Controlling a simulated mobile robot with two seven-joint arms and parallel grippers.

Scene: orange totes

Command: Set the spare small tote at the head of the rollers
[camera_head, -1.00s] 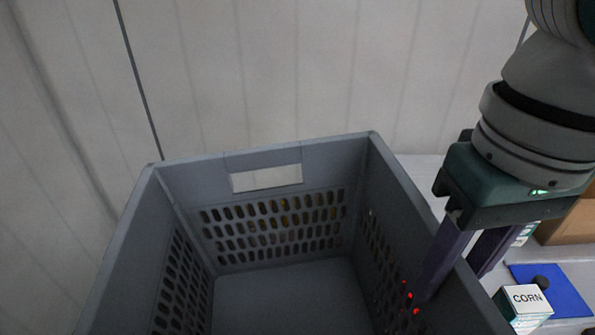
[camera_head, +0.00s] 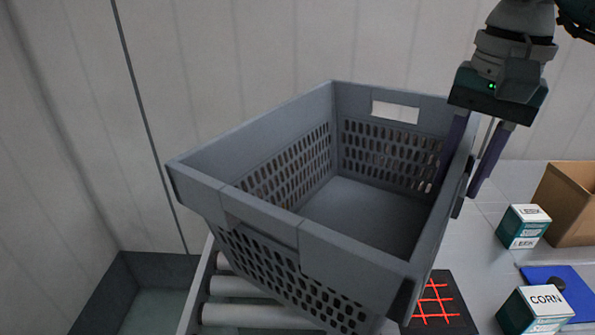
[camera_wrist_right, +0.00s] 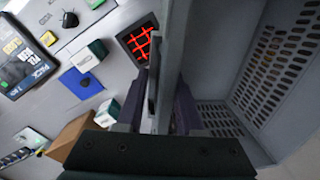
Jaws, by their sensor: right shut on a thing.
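A grey small tote (camera_head: 262,216) with slotted walls is empty and fills the middle of the head view, turned at an angle and tilted. My right gripper (camera_head: 461,176) is shut on its right wall near the far corner, one finger inside and one outside. In the right wrist view the tote (camera_wrist_right: 222,55) shows at right, its wall between the fingers of the gripper (camera_wrist_right: 160,105). The rollers (camera_head: 236,287) show below and left of the tote, which hides part of them. Contact between them cannot be told. My left gripper is out of view.
A dark open bin (camera_head: 122,290) stands at lower left, beside the rollers. On the grey surface at right are a black mat with a red grid (camera_head: 452,310), small boxes (camera_head: 524,226), a CORN box (camera_head: 535,310), a blue sheet (camera_head: 572,290) and a cardboard box (camera_head: 572,205).

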